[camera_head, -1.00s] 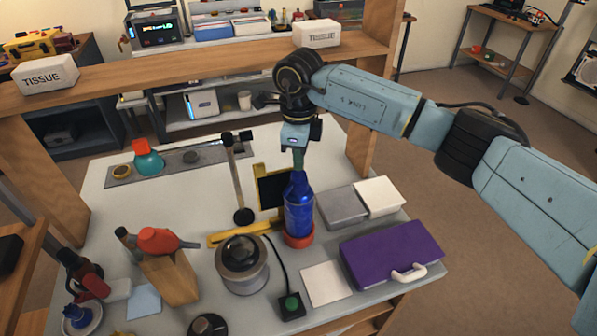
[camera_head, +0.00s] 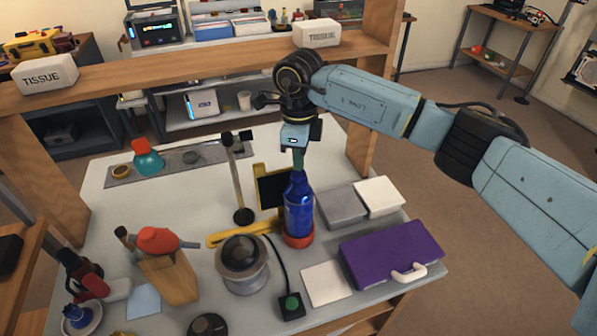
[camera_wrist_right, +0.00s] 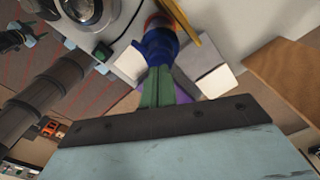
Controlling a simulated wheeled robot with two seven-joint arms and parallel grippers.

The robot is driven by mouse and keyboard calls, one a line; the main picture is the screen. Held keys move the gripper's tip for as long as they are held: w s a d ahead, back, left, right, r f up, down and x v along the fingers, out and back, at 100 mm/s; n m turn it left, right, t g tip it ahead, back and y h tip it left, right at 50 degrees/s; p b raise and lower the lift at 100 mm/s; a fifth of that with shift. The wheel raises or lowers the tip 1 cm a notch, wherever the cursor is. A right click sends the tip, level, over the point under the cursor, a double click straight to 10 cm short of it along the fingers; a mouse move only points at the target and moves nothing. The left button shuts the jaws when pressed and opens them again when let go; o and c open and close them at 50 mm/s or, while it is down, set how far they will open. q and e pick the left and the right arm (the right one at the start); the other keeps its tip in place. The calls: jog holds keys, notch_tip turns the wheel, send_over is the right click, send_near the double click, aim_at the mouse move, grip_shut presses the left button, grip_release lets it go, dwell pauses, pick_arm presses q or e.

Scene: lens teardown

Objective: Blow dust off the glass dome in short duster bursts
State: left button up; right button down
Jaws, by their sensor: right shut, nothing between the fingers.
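The glass dome (camera_head: 241,252) looks dark grey and sits on a round metallic base at the front middle of the table. An orange bulb with a grey nozzle (camera_head: 160,240), which looks like a duster, rests on a wooden block left of the dome. A blue bottle (camera_head: 299,213) stands upright in a red ring, right of the dome. My right gripper (camera_head: 298,166) is shut and empty, its fingers pointing down at the bottle's top. In the right wrist view the green fingers (camera_wrist_right: 158,88) overlap the blue bottle (camera_wrist_right: 158,48); contact is unclear. My left gripper is out of view.
A thin stand (camera_head: 241,190) rises behind the dome. A green button box (camera_head: 291,306), a purple case (camera_head: 391,254) and grey and white boxes (camera_head: 342,207) lie to the right. A wooden shelf (camera_head: 200,62) crosses behind. The table's left middle is fairly clear.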

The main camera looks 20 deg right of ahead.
jog(key=shift+f+b, duration=0.8)
jog(key=shift+f, duration=0.3)
dwell(0.6)
jog(key=shift+r+p, duration=0.85)
jog(key=shift+r, duration=0.7)
notch_tip(320, 180, up, 5)
jog(key=p, duration=0.2)
jog(key=shift+p, duration=0.4)
dwell(0.3)
